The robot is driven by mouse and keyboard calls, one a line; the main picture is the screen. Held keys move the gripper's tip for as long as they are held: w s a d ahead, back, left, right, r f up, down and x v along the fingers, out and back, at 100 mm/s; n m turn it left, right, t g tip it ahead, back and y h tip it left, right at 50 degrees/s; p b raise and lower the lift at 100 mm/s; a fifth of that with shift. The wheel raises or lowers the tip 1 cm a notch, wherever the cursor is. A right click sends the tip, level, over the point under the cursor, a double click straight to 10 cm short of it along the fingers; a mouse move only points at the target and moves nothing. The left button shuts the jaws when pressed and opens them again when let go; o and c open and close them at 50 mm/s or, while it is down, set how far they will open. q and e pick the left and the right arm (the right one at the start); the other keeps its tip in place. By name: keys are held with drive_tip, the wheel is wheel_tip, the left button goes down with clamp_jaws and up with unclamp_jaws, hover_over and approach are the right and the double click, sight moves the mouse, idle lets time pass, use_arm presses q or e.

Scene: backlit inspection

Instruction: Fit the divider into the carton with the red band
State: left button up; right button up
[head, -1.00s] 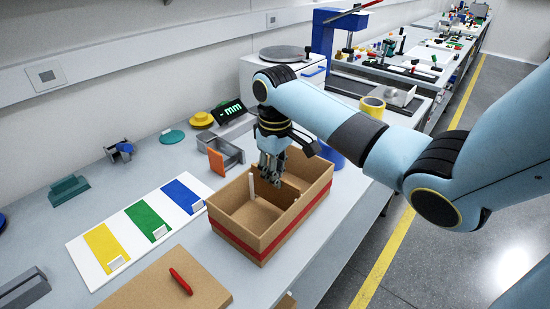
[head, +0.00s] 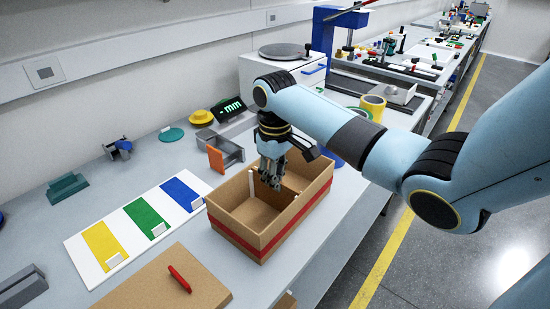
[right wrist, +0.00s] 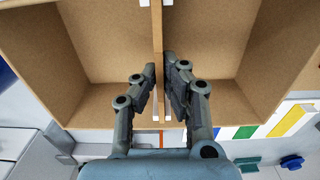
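The open carton with the red band (head: 263,246) stands on the table in the head view, and its inside fills much of the right wrist view (right wrist: 215,40). The divider (right wrist: 157,32) is a thin brown panel seen nearly edge-on in the wrist view, running across the carton's middle. It lines up between pairs of small white guide strips on the walls. My right gripper (right wrist: 160,63) has one finger on each side of the divider and looks shut on it, with its fingertips inside the carton (head: 270,184). How deep the divider sits is hard to tell. My left gripper is not in view.
A white board with yellow, green and blue fields (head: 88,268) lies left of the carton. A brown lid with a red handle (head: 205,290) lies in front. A grey holder with an orange panel (head: 231,151) stands behind. The table's right edge is near the carton.

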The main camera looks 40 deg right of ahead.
drive_tip(key=o, duration=0.6)
drive_tip(key=shift+c, duration=0.2)
drive_tip(key=shift+r, duration=0.15)
wheel_tip(320, 180, up, 12)
idle(0.4)
